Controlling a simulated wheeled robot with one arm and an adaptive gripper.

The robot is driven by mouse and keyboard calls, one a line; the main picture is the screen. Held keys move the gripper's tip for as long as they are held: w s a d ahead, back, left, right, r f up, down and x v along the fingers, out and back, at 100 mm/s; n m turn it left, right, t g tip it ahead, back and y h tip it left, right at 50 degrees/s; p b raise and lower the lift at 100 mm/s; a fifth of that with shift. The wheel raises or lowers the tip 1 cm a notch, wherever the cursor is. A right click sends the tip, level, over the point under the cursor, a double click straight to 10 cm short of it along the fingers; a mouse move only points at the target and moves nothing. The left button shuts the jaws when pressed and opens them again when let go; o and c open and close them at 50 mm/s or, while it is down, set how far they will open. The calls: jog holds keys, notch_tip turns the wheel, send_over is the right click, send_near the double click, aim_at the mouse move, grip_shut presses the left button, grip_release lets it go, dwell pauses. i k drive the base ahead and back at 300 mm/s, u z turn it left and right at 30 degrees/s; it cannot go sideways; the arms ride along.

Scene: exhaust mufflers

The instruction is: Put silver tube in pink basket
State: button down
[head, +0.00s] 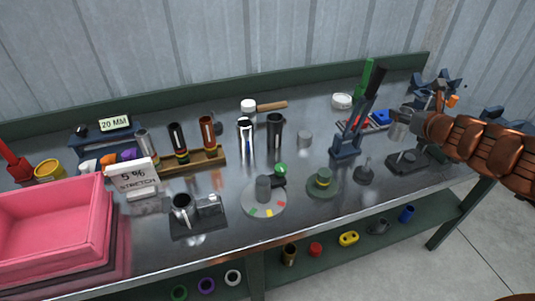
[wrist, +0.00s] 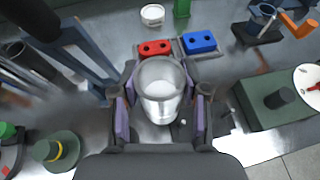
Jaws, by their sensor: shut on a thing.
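A silver tube (wrist: 160,105) stands between the two fingers of my gripper (wrist: 160,118) in the wrist view, with its open round rim facing the camera. My gripper is shut on it. In the head view my gripper (head: 403,126) is at the far right of the bench, with the silver tube partly hidden between its fingers. I cannot tell whether the tube touches the bench. The pink basket (head: 98,222) is at the far left front, with its visible inside empty. Another shiny silver tube (head: 245,138) stands mid-bench, apart from my gripper.
A blue lever press (head: 347,146) stands just left of my gripper. Red (wrist: 155,48) and blue (wrist: 199,42) blocks lie beyond the held tube. A round dial stand (head: 263,200), a sign (head: 133,176) and a tube rack (head: 200,160) lie between my gripper and the basket.

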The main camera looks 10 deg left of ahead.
aim_at(32, 246)
jog(key=u, duration=0.5)
jog(key=k, duration=1.15)
jog(key=u, duration=1.1)
jog(key=i, duration=0.4)
jog(key=u, duration=0.9)
jog(key=i, duration=1.3)
jog(key=z, duration=0.2)
